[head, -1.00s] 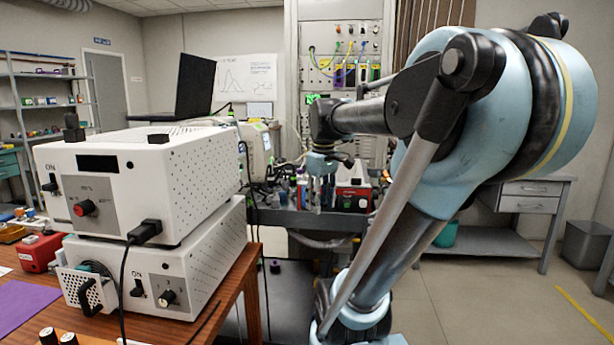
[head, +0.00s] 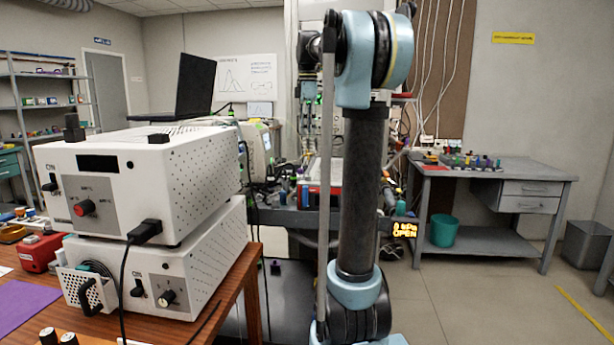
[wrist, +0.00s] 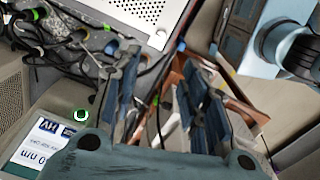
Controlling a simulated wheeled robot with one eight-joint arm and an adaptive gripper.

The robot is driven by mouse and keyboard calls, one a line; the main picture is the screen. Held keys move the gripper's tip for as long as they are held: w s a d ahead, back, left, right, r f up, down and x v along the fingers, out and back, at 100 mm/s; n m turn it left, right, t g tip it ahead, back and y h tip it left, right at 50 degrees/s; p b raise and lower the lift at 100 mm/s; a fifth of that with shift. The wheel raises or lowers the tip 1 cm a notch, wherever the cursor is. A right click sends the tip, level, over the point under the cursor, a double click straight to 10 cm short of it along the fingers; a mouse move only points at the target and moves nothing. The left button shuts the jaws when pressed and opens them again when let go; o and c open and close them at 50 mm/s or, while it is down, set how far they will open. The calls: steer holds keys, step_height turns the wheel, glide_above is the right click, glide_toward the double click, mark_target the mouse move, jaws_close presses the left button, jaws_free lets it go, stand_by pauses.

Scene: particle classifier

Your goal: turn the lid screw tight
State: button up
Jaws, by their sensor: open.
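In the head view my gripper (head: 307,120) hangs from the raised arm, small and partly hidden, in front of the back wall panel. In the wrist view its blue-grey fingers (wrist: 166,65) stand apart with nothing held between them. I cannot pick out the lid screw with certainty in either view. A black knob (head: 73,128) stands on top of the upper white instrument (head: 140,180), far to the left of my gripper.
The white instruments are stacked on a wooden table (head: 250,290) at the left. A lit sign (head: 404,229) reads 0 kPa OPEN. A grey bench (head: 490,180) with a teal bin (head: 443,231) stands at the right. The floor (head: 460,300) at front right is clear.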

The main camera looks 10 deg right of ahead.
mark_target(308, 178)
step_height(308, 178, down, 17)
steer(key=shift+w+f, duration=0.1)
steer(key=shift+w, duration=0.05)
stand_by(0.5)
steer(key=shift+c, duration=0.2)
jaws_close()
